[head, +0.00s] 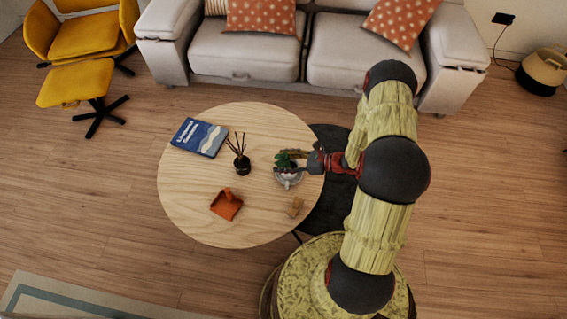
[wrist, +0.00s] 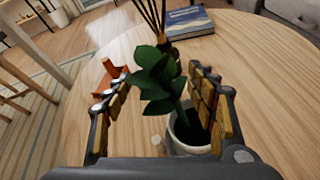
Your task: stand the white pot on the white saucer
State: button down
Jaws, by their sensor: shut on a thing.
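The white pot (wrist: 190,148) holds a dark green leafy plant and is between the fingers of my gripper (wrist: 163,108) in the wrist view. My gripper is shut on it, and the right finger overlaps its rim. In the head view my gripper (head: 301,161) reaches in from the right over the round table, at the green plant (head: 284,160). A pale rounded shape just below the plant appears to include the white saucer (head: 289,183). Pot and saucer are hard to tell apart there, and I cannot tell whether they touch.
The round wooden table (head: 205,188) also carries a dark reed diffuser (head: 241,163), a blue book (head: 199,137), an orange dustpan-like thing (head: 226,205) and a small tan block (head: 295,206). A dark lower table (head: 328,205) is at the right.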

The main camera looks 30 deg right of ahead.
jog(key=c, duration=0.7)
grip_release()
jog(key=shift+f, duration=0.1)
jog(key=shift+o, duration=0.2)
